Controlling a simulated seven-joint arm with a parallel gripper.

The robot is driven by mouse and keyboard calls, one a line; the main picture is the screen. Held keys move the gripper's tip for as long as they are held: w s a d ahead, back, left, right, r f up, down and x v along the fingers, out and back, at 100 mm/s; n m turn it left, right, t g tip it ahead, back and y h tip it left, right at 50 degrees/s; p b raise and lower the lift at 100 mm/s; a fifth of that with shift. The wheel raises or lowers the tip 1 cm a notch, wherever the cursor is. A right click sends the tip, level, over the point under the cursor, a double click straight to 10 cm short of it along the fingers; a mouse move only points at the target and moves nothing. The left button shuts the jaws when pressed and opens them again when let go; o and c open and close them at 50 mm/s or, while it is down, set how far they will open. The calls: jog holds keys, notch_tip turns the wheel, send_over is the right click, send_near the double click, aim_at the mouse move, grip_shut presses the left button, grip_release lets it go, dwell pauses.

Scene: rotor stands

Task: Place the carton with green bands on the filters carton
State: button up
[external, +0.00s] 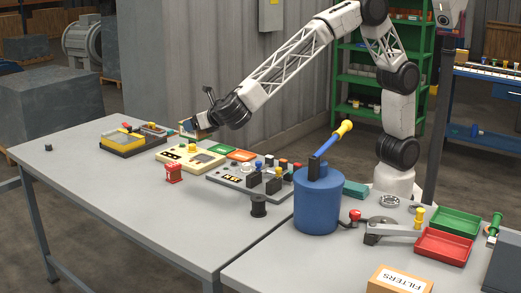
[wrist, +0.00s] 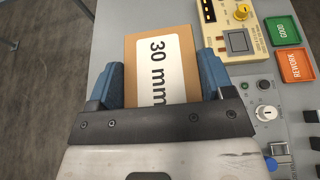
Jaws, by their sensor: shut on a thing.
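The filters carton (external: 400,280), brown with a white label reading FILTERS, sits at the bottom edge of the external view, on the near right table. My gripper (external: 196,128) is far from it, over the back of the left table. In the wrist view, my gripper (wrist: 160,80) has its blue fingers on both sides of a brown carton (wrist: 134,75) with a white "30 mm" label, and it is shut on this carton. Its lower part is hidden by the gripper. I see no green bands on the visible face, so I cannot tell whether it is the banded carton.
A blue drum (external: 317,205) with a yellow-tipped lever stands between my gripper and the filters carton. Control boxes (external: 250,178) lie on the left table. A red tray (external: 443,246) and green tray (external: 456,222) lie behind the filters carton. The left table's front is mostly clear.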

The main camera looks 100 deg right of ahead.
notch_tip(320, 180, up, 2)
jog(key=shift+r, duration=0.15)
jog(key=s+a+n+t+y, duration=0.15)
jog(key=s+a, duration=0.35)
jog(key=a, duration=0.9)
jog(key=s+a+n+t+y, duration=0.1)
jog(key=s+a+n+y, duration=0.3)
jog(key=a, duration=1)
jog(key=s+a+n+t+y, duration=0.15)
jog(key=s+a, duration=0.35)
jog(key=a, duration=0.9)
jog(key=s+a+n+g+y, duration=0.1)
jog(key=s+a+n+y, duration=0.6)
jog(key=s+a, duration=2.35)
jog(key=shift+m+y, duration=0.3)
jog(key=shift+y, duration=0.1)
jog(key=shift+s+d+f, duration=0.25)
jog(key=shift+f, duration=0.7)
jog(key=shift+s+d+f, duration=0.2)
jog(key=shift+d+f, duration=0.1)
jog(key=shift+f, duration=0.6)
jog(key=shift+s+d+f, duration=0.25)
jog(key=shift+f, duration=0.7)
jog(key=shift+f, duration=1.3)
